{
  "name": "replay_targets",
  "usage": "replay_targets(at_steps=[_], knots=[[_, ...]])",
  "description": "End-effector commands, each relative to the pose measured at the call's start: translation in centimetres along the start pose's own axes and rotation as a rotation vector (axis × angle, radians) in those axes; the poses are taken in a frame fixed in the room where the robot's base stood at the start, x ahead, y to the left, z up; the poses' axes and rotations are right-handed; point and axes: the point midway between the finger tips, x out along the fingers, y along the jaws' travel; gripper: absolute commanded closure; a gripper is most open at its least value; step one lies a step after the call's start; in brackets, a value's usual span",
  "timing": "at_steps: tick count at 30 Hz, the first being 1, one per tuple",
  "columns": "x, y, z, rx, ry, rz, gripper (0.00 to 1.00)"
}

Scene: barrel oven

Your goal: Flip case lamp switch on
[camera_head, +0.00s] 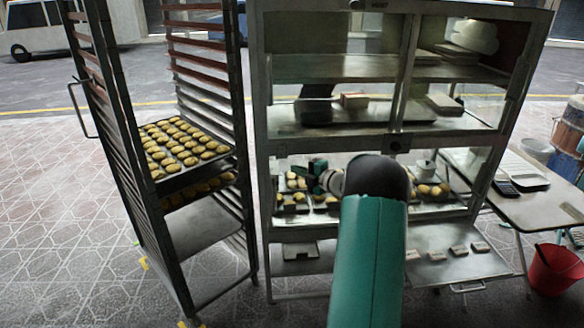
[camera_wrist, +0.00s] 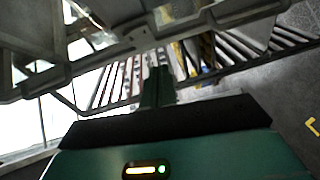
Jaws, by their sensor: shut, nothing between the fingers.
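The display case (camera_head: 335,140) is a grey metal-framed cabinet with glass upper shelves and a lower shelf of pastries. My gripper (camera_head: 316,177) is in front of the lower shelf opening, left of the black end of my teal arm. It looks small and partly blends with the pastries behind. In the wrist view my gripper (camera_wrist: 157,84) is shut and empty, with a metal frame edge close above it. I cannot clearly make out the lamp switch. A small dark fitting (camera_head: 398,144) sits on the case's middle rail, and another (camera_head: 354,4) on the top edge; what they are is unclear.
A tall rack (camera_head: 240,130) with a tray of pastries (camera_head: 166,182) stands close left of the case. A side table (camera_head: 540,207) and a red bucket (camera_head: 553,270) stand at the right. A lowered shelf (camera_head: 450,262) juts out at the case's lower right. Paving at front left is clear.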

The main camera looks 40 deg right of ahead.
Motion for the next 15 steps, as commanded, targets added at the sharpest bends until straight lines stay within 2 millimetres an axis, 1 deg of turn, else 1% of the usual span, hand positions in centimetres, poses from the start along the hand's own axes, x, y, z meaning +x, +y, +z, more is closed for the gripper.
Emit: replay_targets(at_steps=[1,7,10,15], knots=[[-1.0,-0.2,0.1,0.001,-0.002,-0.001,1.0],[-4.5,-0.8,0.1,0.001,-0.001,-0.001,1.0],[-5.4,-1.0,0.1,0.0,0.0,-0.001,1.0],[-6.0,-1.1,0.0,0.0,0.001,0.0,1.0]])
